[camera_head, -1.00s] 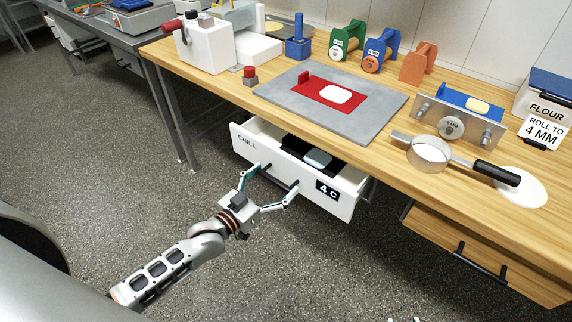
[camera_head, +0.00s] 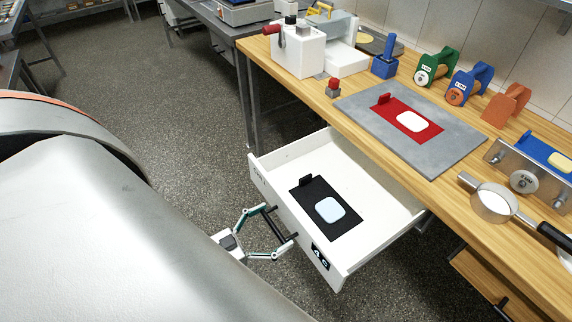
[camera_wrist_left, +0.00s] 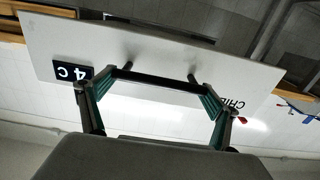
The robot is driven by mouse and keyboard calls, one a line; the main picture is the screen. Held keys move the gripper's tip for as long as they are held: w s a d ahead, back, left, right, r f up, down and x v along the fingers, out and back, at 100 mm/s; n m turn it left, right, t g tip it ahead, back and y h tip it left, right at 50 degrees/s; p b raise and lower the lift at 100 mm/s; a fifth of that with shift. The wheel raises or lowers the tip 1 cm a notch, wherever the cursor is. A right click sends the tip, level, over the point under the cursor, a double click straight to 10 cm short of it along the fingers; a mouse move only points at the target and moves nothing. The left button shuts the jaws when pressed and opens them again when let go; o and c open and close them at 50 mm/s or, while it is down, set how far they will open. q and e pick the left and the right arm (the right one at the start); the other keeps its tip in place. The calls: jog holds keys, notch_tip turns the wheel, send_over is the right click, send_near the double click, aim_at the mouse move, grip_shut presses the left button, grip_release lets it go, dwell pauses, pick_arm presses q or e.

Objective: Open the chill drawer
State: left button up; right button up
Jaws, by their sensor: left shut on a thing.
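The white chill drawer (camera_head: 404,211) is pulled well out from under the wooden table in the head view. A black mat (camera_head: 346,229) with a pale blue-white slab (camera_head: 330,210) lies inside it. Its front carries a "4 C" label (camera_head: 320,257) and a dark bar handle (camera_head: 277,224). My left gripper (camera_head: 283,228) is at the handle, its fingers shut on it. In the left wrist view the handle (camera_wrist_left: 160,80) spans between the fingers, and the drawer front (camera_wrist_left: 215,64) shows upside down. My right gripper is not in view.
On the wooden table (camera_head: 455,206) are a grey slab (camera_head: 451,145) with a red mat (camera_head: 384,111), a white machine (camera_head: 305,50), a blue block (camera_head: 384,64), several coloured rollers and a metal ring with a black handle (camera_head: 493,203). Another wooden drawer (camera_head: 470,275) is at the lower right. Floor is clear left of the drawer.

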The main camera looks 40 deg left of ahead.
pick_arm(q)
jog(key=shift+s+a, duration=0.15)
jog(key=shift+s, duration=0.3)
jog(key=o, duration=1.4)
jog(key=shift+s, duration=0.1)
jog(key=v, duration=1.1)
jog(key=shift+s+a, duration=0.15)
jog(key=shift+s, duration=0.25)
